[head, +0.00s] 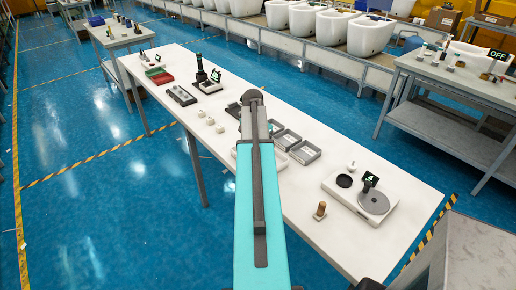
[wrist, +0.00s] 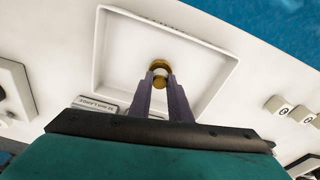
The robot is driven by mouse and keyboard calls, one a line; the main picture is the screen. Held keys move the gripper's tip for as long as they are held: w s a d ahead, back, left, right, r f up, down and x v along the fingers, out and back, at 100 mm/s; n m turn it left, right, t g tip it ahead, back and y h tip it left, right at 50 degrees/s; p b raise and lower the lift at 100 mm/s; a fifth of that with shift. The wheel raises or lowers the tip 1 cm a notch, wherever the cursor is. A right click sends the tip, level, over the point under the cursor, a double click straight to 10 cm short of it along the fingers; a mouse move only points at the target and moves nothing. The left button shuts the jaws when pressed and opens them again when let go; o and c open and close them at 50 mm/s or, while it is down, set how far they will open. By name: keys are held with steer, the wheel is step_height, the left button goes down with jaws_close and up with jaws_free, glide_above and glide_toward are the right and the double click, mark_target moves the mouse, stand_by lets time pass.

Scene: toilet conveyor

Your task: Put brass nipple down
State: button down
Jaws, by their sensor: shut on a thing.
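In the wrist view my gripper (wrist: 160,84) is shut on a small brass nipple (wrist: 160,66), a brass piece with a pale middle band. It is over the inside of a square white tray (wrist: 118,50) with a raised rim. I cannot tell whether the nipple touches the tray floor. A label (wrist: 95,105), partly legible, lies at the tray's near edge. In the head view my arm reaches over the white table (head: 290,205) and hides the gripper tips and the nipple.
White cubes (head: 210,122) stand left of my arm, grey trays (head: 305,152) right of it. A white weighing device (head: 365,197) and a small brown-topped peg (head: 320,211) stand at the near right. Black devices (head: 200,75) and a red bin (head: 160,76) are farther back.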

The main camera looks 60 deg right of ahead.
steer(key=shift+f, duration=0.2)
steer(key=c, duration=1.6)
jaws_free()
steer(key=shift+c, duration=0.2)
steer(key=shift+r, duration=0.25)
step_height(320, 180, up, 12)
steer(key=a+b, duration=0.1)
steer(key=b, duration=0.1)
steer(key=shift+a+b, duration=0.25)
steer(key=shift+b, duration=0.1)
steer(key=shift+w+f, duration=0.1)
